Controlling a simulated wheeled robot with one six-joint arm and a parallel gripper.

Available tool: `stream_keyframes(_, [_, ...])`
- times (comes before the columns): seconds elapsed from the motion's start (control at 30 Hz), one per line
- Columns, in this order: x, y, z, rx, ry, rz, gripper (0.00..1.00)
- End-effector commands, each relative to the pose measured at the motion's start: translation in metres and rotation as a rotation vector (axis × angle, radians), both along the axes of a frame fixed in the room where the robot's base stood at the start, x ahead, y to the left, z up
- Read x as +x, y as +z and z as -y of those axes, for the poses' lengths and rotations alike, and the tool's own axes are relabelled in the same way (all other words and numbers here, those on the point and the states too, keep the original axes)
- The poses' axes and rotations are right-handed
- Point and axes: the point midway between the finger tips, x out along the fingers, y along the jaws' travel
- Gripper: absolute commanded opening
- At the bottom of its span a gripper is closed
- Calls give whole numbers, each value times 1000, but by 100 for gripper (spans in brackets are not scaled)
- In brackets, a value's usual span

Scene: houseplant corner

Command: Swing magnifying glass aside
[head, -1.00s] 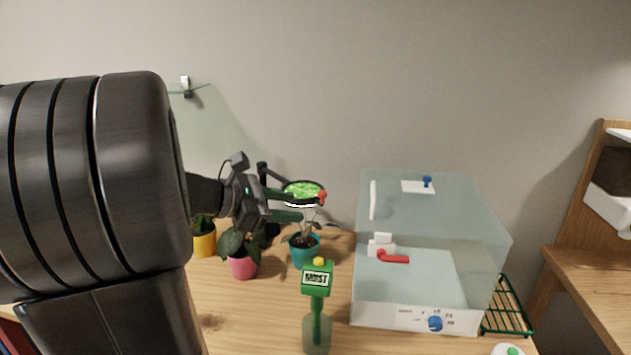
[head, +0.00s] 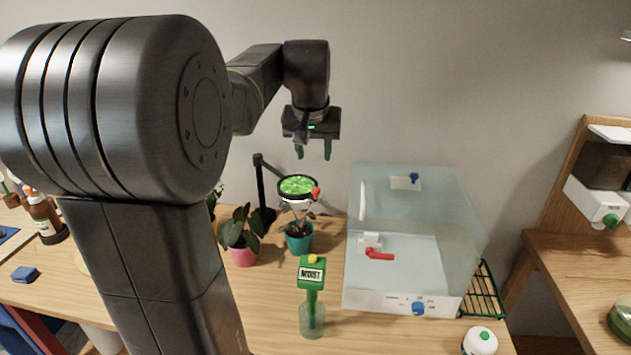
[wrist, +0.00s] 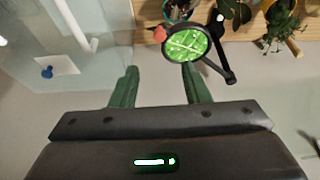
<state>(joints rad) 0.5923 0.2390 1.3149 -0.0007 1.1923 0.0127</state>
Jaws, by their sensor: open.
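The magnifying glass (head: 298,187) is a round dark-rimmed lens, green through the glass, on a black jointed stand (head: 262,190), with a red knob (head: 316,193) on its right rim. It hangs over the plant in the teal pot (head: 299,238). My gripper (head: 313,155) is open and empty, pointing down above and slightly right of the lens, apart from it. In the wrist view, the green fingers (wrist: 160,75) are spread. The magnifying glass (wrist: 187,42) shows beyond them, its red knob (wrist: 160,34) at its left.
A clear case (head: 410,240) with a red lever (head: 380,255) stands to the right. A moisture meter (head: 312,285) stands in front. A pink-potted plant (head: 242,252) is to the left. A green rack (head: 484,290) lies beside the case. Free air surrounds my gripper.

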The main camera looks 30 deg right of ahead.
Motion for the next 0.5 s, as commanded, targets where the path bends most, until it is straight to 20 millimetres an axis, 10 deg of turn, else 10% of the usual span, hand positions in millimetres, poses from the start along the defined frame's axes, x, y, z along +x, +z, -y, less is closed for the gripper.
stream_keyframes(0.5, [31,-95,21,1,4,-8,42])
